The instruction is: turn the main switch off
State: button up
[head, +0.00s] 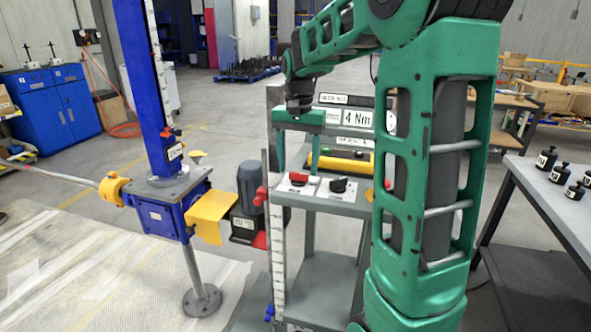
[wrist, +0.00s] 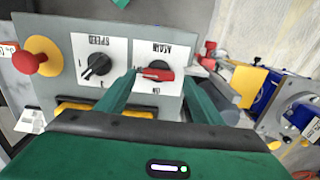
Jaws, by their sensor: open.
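The main switch (head: 298,178) is a red knob on a white plate on the grey control panel. It also shows in the wrist view (wrist: 158,75), where its handle lies roughly level across the picture, with "ON" printed below it. The other end label is partly hidden by a finger. My gripper (wrist: 160,80) is open, with one green finger on each side of the red knob; I cannot tell if either touches it. In the head view my gripper (head: 299,155) reaches down over the panel from above.
A black speed knob (wrist: 98,65) sits beside the main switch. A red mushroom button on a yellow base (wrist: 30,60) is at the panel's left in the wrist view. A blue screw jack (head: 160,210) and dark motor (head: 250,190) stand left of the panel.

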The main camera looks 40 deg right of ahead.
aim_at(298, 173)
jog(key=shift+w+r, duration=0.1)
jog(key=shift+r, duration=2.9)
jog(key=s+a+f+n, duration=0.1)
jog(key=s+f, duration=0.3)
jog(key=s, duration=0.5)
jog(key=s+a+f+n, duration=0.1)
jog(key=s+f, duration=0.3)
jog(key=s, duration=0.6)
jog(key=s+a+f+n, duration=0.1)
jog(key=s+f+n, duration=0.1)
jog(key=s+f, duration=0.3)
jog(key=s, duration=0.4)
jog(key=shift+s, duration=0.3)
jog(key=shift+a+f, duration=0.1)
